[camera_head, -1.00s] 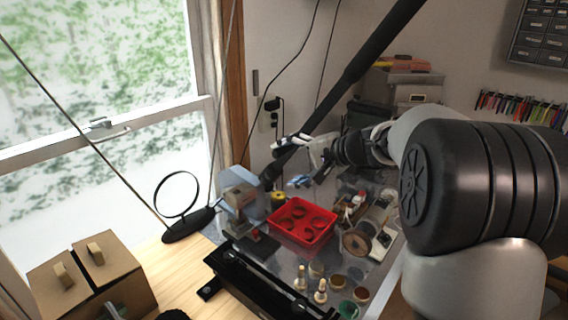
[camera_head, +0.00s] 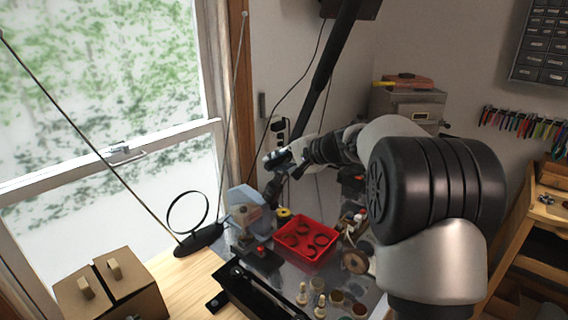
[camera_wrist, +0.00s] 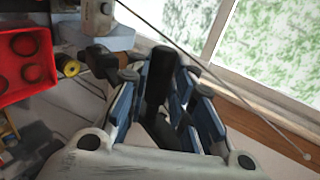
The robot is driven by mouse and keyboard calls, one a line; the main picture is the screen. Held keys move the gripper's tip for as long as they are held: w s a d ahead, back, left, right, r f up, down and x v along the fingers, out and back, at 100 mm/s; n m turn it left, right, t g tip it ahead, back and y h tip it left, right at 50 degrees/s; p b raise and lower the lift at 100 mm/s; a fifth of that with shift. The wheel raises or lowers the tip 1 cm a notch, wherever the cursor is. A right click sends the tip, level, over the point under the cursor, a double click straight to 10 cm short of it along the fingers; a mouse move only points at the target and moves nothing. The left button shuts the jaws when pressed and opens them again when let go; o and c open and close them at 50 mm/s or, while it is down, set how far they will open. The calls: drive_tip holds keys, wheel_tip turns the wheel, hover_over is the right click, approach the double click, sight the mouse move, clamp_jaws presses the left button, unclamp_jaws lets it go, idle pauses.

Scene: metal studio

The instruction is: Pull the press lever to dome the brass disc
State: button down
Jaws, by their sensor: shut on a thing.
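The press (camera_head: 243,198), with a blue-grey body and a beige block, stands at the back of the bench by the window. Its top shows at the upper left of the wrist view (camera_wrist: 98,14). My gripper (camera_head: 274,162) is above and right of the press in the head view. In the wrist view, my blue-padded fingers (camera_wrist: 168,105) are closed around a dark upright bar (camera_wrist: 160,75), apparently the press lever. Its lower part is hidden between the fingers. I cannot make out the brass disc.
A red tray (camera_head: 307,259) with dark rings sits right of the press. A yellow spool (camera_head: 283,214) stands behind it. A long black pole (camera_head: 328,70) rises behind my gripper.

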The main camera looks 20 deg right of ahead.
drive_tip(key=w+a+p, duration=0.5)
drive_tip(key=w+p, duration=0.1)
drive_tip(key=w, duration=0.4)
drive_tip(key=shift+a+f, duration=0.35)
drive_tip(key=c, duration=1.8)
unclamp_jaws()
drive_tip(key=shift+w+f, duration=0.1)
drive_tip(key=shift+w, duration=0.1)
drive_tip(key=shift+o, duration=1.4)
drive_tip(key=shift+w+d+f, duration=0.1)
drive_tip(key=shift+w, duration=0.1)
drive_tip(key=shift+o, duration=0.8)
